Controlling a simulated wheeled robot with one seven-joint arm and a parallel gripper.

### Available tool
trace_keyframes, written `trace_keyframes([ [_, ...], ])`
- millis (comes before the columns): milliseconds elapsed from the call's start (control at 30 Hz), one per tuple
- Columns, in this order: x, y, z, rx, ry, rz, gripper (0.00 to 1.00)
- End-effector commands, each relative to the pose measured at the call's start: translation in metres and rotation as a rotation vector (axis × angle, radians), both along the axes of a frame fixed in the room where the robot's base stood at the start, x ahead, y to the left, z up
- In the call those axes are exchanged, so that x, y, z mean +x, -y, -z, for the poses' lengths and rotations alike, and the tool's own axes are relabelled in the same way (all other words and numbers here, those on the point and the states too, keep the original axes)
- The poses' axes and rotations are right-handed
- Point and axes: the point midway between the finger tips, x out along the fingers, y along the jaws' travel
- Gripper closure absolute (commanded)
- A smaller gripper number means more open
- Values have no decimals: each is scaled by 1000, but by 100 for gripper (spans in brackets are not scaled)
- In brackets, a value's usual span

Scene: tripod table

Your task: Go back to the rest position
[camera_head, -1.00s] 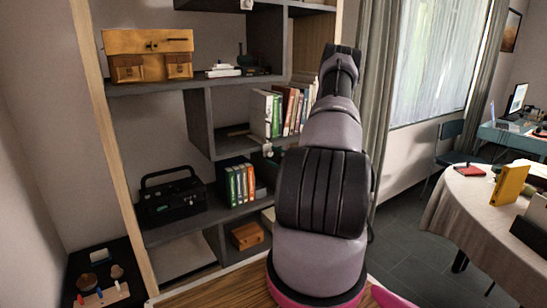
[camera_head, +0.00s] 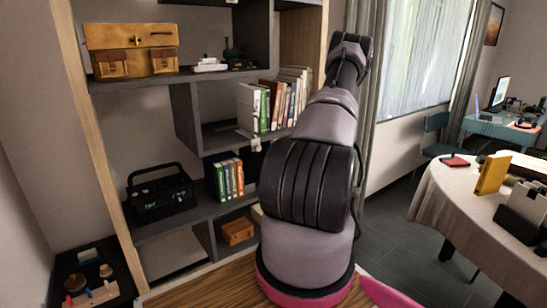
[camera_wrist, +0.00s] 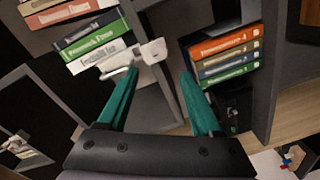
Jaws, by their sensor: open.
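My gripper (camera_wrist: 160,72) shows in the wrist view with its two teal fingers apart and nothing between them. A small white object (camera_wrist: 152,50) is close to the left fingertip; I cannot tell whether they touch. It also shows in the head view beside the middle shelf (camera_head: 256,145). In the head view my arm rises in the middle and bends toward the shelf unit, and it hides most of the gripper. The gripper is in front of the shelves, between two groups of books.
The shelf unit (camera_head: 92,150) holds upright books (camera_head: 272,104), binders (camera_head: 228,179), a yellow bag (camera_head: 132,48), a black toolbox (camera_head: 160,195) and a brown box (camera_head: 238,231). A round table (camera_head: 452,215) with a yellow book (camera_head: 491,174) stands right. Grey floor (camera_head: 395,235) lies clear between.

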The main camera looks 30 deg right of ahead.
Motion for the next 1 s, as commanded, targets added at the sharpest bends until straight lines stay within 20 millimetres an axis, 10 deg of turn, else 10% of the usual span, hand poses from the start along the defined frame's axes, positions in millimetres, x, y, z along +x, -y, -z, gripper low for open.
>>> trace_keyframes([
  [567, 5, -9, -12, -44, 8, -41, 33],
  [800, 26, -104, -103, -459, 108, -417, 33],
  [1000, 5, -206, -176, -944, 286, -802, 33],
])
